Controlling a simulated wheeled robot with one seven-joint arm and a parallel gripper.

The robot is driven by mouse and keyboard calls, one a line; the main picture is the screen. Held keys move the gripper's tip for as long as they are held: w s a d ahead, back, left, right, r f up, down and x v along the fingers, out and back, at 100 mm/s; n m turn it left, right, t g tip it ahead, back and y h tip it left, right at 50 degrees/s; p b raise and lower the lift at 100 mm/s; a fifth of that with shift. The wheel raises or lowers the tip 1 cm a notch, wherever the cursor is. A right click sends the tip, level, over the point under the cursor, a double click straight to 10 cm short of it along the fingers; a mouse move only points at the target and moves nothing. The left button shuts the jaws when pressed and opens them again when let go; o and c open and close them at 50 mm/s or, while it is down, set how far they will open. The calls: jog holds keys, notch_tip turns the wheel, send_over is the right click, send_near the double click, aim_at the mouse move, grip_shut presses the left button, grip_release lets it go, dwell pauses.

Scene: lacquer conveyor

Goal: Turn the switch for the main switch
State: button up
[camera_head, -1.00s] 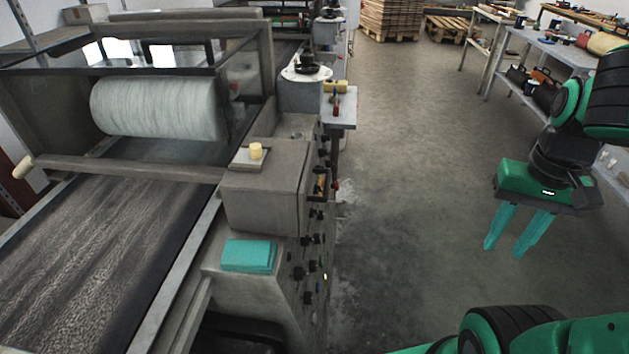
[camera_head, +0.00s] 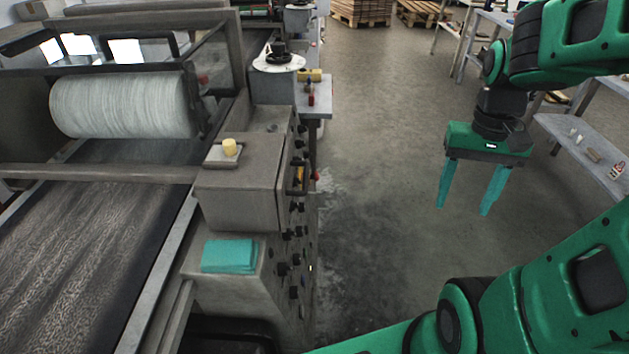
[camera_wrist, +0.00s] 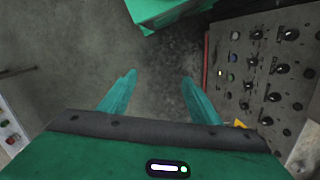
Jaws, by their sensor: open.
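The control panel with several black rotary knobs is on the side of the conveyor machine, seen edge-on in the head view (camera_head: 292,245) and more face-on at the right of the wrist view (camera_wrist: 270,82). I cannot tell which knob is the main switch. My gripper (camera_head: 463,212) hangs to the right of the panel over the open floor, its two teal fingers pointing down and spread apart with nothing between them. In the wrist view its fingers (camera_wrist: 158,80) also stand apart, with the panel to their right and not touching it.
The conveyor belt (camera_head: 80,270) and a white roller (camera_head: 125,106) fill the left. A teal cloth stack (camera_head: 230,256) lies on the machine's ledge. Shelving (camera_head: 580,145) stands at the right behind my arm. The concrete floor (camera_head: 375,130) between is clear.

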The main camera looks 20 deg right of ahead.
jog(key=w+a+f+y, duration=0.3)
jog(key=w+f+y, duration=0.1)
jog(key=w+f, duration=0.55)
jog(key=w+a+f+g+y, duration=0.1)
jog(key=w+a+f+y, duration=0.25)
jog(key=w+f, duration=0.6)
jog(key=w+a+f+y, duration=0.35)
jog(key=w+f, duration=0.35)
jog(key=w, duration=0.5)
jog(key=w+d+f+m+t+y, duration=0.1)
jog(key=w+f+m+t+y, duration=0.15)
jog(key=w, duration=0.25)
jog(key=w+d+f+m+t+y, duration=0.1)
jog(key=w+d+m+t+y, duration=0.1)
jog(key=w+m+t+y, duration=0.3)
jog(key=shift+n+g+h, duration=0.45)
jog(key=shift+n+h, duration=0.1)
jog(key=shift+n, duration=0.3)
jog(key=x, duration=1.1)
jog(key=shift+w+f, duration=0.2)
jog(key=shift+w, duration=0.2)
